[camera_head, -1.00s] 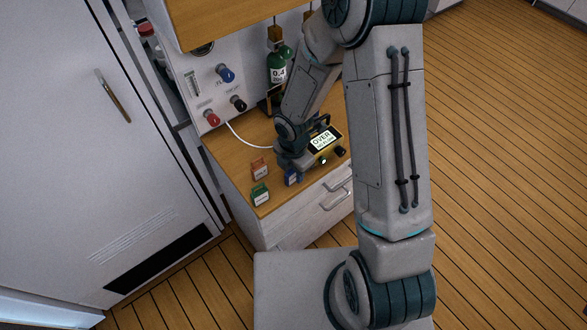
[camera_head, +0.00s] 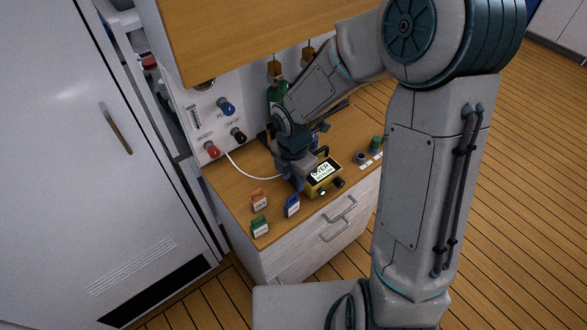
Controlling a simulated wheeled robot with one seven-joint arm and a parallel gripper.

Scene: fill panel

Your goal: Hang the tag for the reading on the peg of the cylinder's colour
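My gripper (camera_head: 298,184) points down over the counter, just left of the yellow meter. Its fingertips are too small and dark to show whether they are open. A blue tag (camera_head: 292,207) stands on the counter in front of it, apart from it. An orange tag (camera_head: 259,201) and a green tag (camera_head: 260,227) stand to the left. The yellow meter (camera_head: 323,176) has a lit screen that reads "OVER" with a smaller line. The green cylinder (camera_head: 277,92) is mostly hidden behind my arm. A green peg (camera_head: 375,143) and a dark peg (camera_head: 360,157) stand at the counter's right.
The wall panel carries a blue knob (camera_head: 227,107), a black knob (camera_head: 238,135) and a red knob (camera_head: 212,150). A white hose (camera_head: 250,174) runs from it across the counter (camera_head: 230,184). A wooden shelf (camera_head: 260,40) overhangs the back. White labels lie by the pegs.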

